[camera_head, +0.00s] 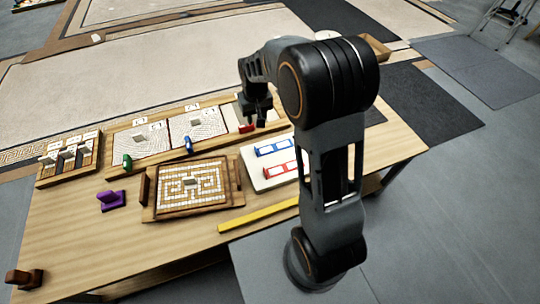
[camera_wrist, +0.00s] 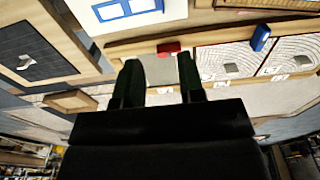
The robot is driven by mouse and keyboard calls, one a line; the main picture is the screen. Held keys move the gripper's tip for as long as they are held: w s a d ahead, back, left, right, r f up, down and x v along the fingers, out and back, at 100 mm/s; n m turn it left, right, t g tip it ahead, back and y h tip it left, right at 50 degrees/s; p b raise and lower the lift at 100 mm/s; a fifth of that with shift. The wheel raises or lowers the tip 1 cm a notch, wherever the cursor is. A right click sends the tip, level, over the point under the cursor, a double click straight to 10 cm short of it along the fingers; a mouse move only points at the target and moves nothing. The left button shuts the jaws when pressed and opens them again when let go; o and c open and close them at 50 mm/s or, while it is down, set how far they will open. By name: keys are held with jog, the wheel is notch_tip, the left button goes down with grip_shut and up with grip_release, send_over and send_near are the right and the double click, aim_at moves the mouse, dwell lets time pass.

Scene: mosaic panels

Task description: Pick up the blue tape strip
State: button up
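The blue tape strip (camera_head: 273,148) appears as a blue-framed strip with white panels, lying on a white board (camera_head: 255,175) right of the table's middle. In the wrist view part of the blue strip (camera_wrist: 128,14) shows at the top edge, cut off by the frame. A similar red strip (camera_head: 281,170) lies in front of it on the same board. My gripper (camera_head: 262,112) is above the table, behind the blue strip in the head view and apart from it. In the wrist view the fingers of my gripper (camera_wrist: 157,82) are spread, with nothing between them.
A red block (camera_head: 246,128), a blue block (camera_head: 188,144) and a green block (camera_head: 127,161) stand along the patterned panels at the back. A framed mosaic (camera_head: 152,203) sits left of the white board. A yellow bar (camera_head: 258,215) lies in front, and a purple block (camera_head: 111,201) at left.

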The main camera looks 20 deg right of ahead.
jog(key=shift+g, duration=0.4)
jog(key=w+f+b, duration=0.1)
jog(key=f, duration=0.4)
jog(key=w+f+b, duration=0.1)
jog(key=f, duration=0.5)
jog(key=w+f+b, duration=0.1)
jog(key=f, duration=0.4)
jog(key=shift+w+f, duration=0.3)
jog(key=shift+f, duration=0.05)
jog(key=shift+f+b, duration=0.85)
jog(key=shift+f, duration=2.2)
jog(key=shift+c, duration=0.5)
grip_shut()
